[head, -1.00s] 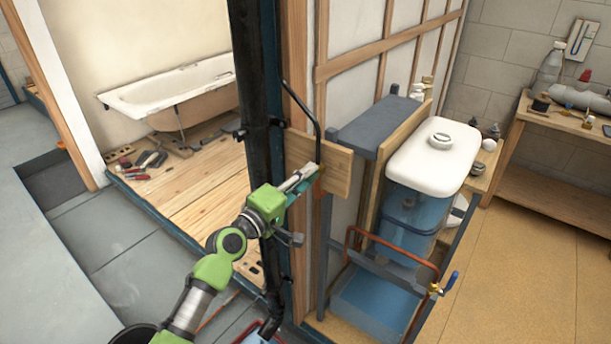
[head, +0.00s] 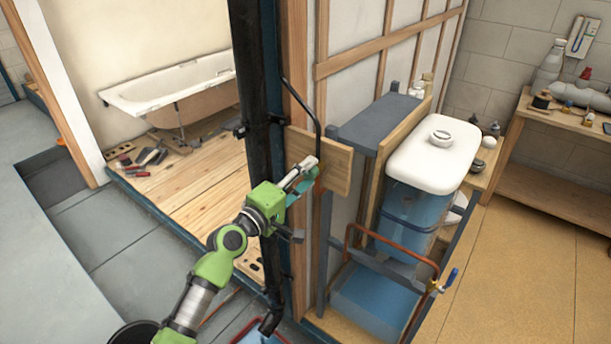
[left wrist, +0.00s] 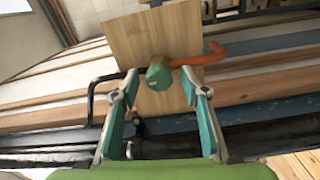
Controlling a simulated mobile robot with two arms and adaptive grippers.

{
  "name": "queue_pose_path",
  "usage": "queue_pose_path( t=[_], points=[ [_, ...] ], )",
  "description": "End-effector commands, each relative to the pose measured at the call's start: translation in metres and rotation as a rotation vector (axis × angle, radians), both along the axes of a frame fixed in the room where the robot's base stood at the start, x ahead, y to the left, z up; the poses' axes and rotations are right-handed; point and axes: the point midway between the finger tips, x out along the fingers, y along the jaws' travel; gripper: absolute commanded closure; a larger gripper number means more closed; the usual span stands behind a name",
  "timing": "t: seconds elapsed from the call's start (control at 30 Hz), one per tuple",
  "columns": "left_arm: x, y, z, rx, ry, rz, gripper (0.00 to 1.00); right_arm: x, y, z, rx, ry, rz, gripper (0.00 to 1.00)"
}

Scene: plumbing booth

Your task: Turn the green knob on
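The green knob (left wrist: 158,76) sits on a short fitting on a square wooden board (left wrist: 150,38) in the left wrist view. An orange-red pipe (left wrist: 198,58) runs from it to the right. My left gripper (left wrist: 159,85) is open, with one teal-padded finger on each side of the knob and apparent gaps on both sides. In the head view, my left gripper (head: 308,178) is at the wooden board (head: 335,165) on the wall post, and the knob is mostly hidden behind the fingers. My right gripper does not show.
A thick black pipe (head: 252,80) stands upright beside my left arm. A thin dark bent pipe (head: 300,103) passes by the board. To the right are a white-lidded cistern (head: 432,155) and a blue-handled valve (head: 452,279). The tan floor on the right is clear.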

Motion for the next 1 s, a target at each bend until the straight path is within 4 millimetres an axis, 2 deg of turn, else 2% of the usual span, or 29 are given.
queue_pose_path(
  t=[0.27,0.7,1.0],
  points=[
    [-0.008,0.006,-0.001,0.002,0.0,0.001,0.59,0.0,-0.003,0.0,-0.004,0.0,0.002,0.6],
    [-0.077,0.055,-0.004,0.004,0.001,0.0,0.59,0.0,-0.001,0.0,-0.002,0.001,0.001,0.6],
    [-0.097,0.071,-0.003,0.001,0.0,0.0,0.59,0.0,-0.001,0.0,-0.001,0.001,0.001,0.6]
  ],
)
